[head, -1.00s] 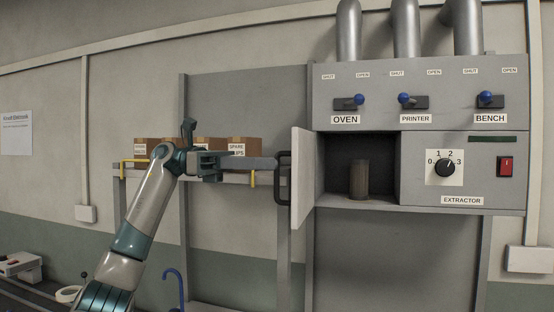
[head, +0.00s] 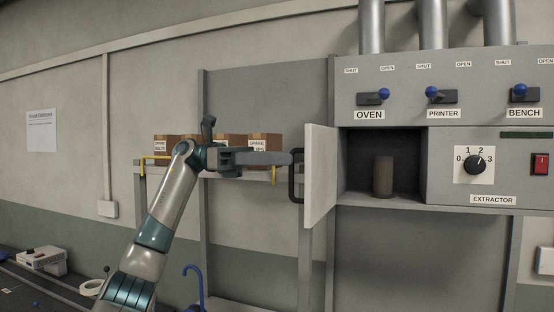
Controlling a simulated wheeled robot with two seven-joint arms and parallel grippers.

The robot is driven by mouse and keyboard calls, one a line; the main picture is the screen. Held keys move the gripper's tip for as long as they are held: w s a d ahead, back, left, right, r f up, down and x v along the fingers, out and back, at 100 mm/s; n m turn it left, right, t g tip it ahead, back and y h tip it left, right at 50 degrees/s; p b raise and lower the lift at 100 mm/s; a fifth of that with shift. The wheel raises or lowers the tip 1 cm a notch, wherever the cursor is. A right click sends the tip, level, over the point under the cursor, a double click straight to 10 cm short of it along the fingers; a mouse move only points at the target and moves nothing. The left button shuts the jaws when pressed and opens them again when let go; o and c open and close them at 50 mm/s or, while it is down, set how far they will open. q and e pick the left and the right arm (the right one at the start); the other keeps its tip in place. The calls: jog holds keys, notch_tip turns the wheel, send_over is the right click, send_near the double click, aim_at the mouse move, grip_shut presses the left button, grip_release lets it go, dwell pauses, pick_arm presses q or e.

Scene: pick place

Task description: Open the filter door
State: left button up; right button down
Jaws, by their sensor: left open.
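The filter door (head: 321,176) is a pale grey panel hinged at the left of the extractor cabinet. It stands swung wide open toward me, with a black handle (head: 296,176) on its outer face. Inside the uncovered compartment (head: 355,165) a brownish cylindrical filter (head: 383,176) stands upright. My left gripper (head: 289,158) is open at the left of the door, its fingertips close to the top of the handle. I cannot tell whether they touch it. My right gripper is not in view.
A dial (head: 475,164) and a red switch (head: 540,164) sit right of the compartment. Cardboard boxes (head: 264,148) stand on a shelf behind my left arm.

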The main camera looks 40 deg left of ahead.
pick_arm(q)
jog(key=shift+s+a+f, duration=0.1)
jog(key=shift+a+f, duration=0.1)
jog(key=shift+f, duration=0.1)
dwell(0.7)
jog(key=shift+a, duration=0.2)
jog(key=b+v, duration=0.1)
jog(key=v, duration=1.6)
jog(key=shift+s+b, duration=0.25)
jog(key=shift+b, duration=0.1)
